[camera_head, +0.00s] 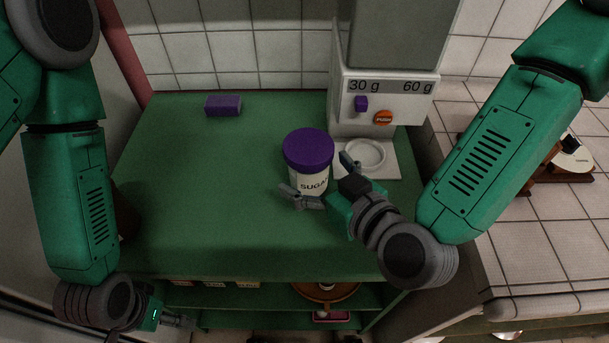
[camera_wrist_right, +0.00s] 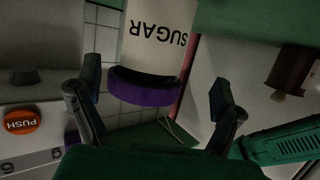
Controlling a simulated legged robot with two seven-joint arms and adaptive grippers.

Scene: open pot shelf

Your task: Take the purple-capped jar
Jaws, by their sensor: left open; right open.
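The jar (camera_head: 309,180) stands upright on the green shelf top, a white body marked SUGAR under a purple cap (camera_head: 308,147). My right gripper (camera_head: 323,180) is open at the jar's front right, one finger in front of the body and the other at its right side. In the right wrist view the jar (camera_wrist_right: 156,45) appears upside down, its purple cap (camera_wrist_right: 145,88) between the two open fingers (camera_wrist_right: 155,100). I cannot tell whether the fingers touch it. My left gripper (camera_head: 178,320) is low at the left, open and empty, below the top's front edge.
A dispenser (camera_head: 385,88) with a purple knob and an orange PUSH button stands behind right, a white dish (camera_head: 364,154) on its base. A purple block (camera_head: 223,105) lies at the back left. Lower shelves (camera_head: 270,297) hold items. The green top's middle left (camera_head: 210,180) is clear.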

